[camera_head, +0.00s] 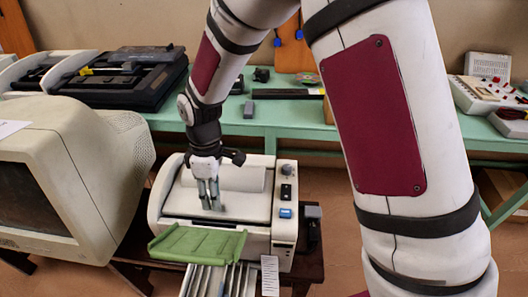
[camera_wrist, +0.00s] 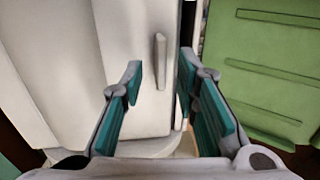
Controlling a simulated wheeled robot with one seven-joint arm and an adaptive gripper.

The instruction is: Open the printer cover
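The printer (camera_head: 285,225) is an off-white machine on a dark stand. Its pale cover (camera_head: 243,207) lies down, closed as far as I can see. In the wrist view the cover (camera_wrist: 125,60) fills the left, and a small upright grey tab (camera_wrist: 160,47) stands out from it near its edge. My gripper (camera_head: 212,205) points down over the front of the cover. In the wrist view my gripper (camera_wrist: 160,72) is open, with the tab between and just beyond its fingertips. I cannot tell whether a finger touches it.
A green ribbed tray (camera_head: 197,243) juts from the printer's front and shows in the wrist view (camera_wrist: 260,65). A beige monitor (camera_head: 60,180) stands close on the left. A green table (camera_head: 280,115) with electronics is behind.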

